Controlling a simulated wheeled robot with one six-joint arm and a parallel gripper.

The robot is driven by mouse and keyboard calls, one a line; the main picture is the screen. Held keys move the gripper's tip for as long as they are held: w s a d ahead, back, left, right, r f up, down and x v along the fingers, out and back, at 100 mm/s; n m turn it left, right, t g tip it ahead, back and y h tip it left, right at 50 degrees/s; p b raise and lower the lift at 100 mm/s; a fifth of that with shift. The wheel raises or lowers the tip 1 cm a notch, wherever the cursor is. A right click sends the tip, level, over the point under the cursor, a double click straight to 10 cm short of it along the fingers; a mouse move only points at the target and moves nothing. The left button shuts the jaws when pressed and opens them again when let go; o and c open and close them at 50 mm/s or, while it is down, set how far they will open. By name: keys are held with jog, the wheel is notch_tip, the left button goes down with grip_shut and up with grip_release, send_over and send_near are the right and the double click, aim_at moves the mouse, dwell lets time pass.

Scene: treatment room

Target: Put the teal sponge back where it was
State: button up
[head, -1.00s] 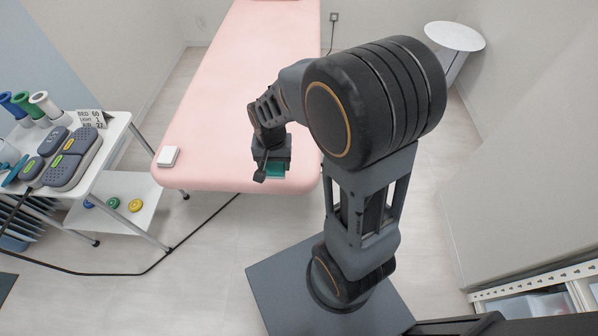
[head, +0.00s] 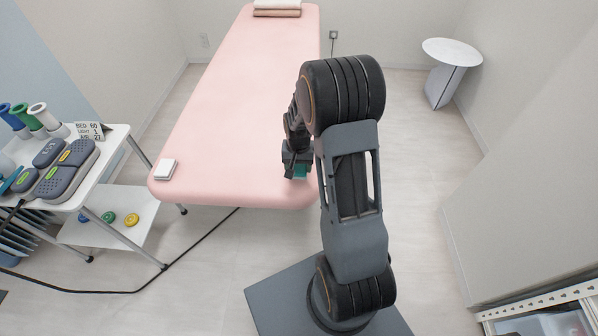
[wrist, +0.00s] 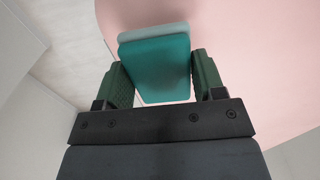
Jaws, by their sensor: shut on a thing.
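The teal sponge (wrist: 156,72) is held between the two green-padded fingers of my gripper (wrist: 160,80) in the wrist view. It has a paler layer along its far edge. In the head view the sponge (head: 300,171) shows as a small teal patch under my gripper (head: 298,168), over the near right corner of the pink treatment bed (head: 230,110). My gripper is shut on the sponge. I cannot tell from these views how high the sponge is above the bed. My arm hides part of the bed's right edge.
A white box (head: 165,169) lies on the bed's near left corner, and folded towels (head: 277,8) lie at its far end. A white trolley (head: 112,150) with devices and rolls stands left. A round white side table (head: 452,52) stands back right. The bed's middle is clear.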

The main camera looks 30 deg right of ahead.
aim_at(299, 172)
jog(key=shift+w+d+f, duration=0.1)
jog(key=shift+d+f, duration=0.1)
jog(key=shift+f, duration=0.05)
jog(key=shift+d+f, duration=0.1)
jog(key=shift+f, duration=1.5)
jog(key=shift+f+b, duration=0.1)
jog(key=shift+b, duration=0.2)
jog(key=shift+f, duration=0.15)
jog(key=o, duration=0.9)
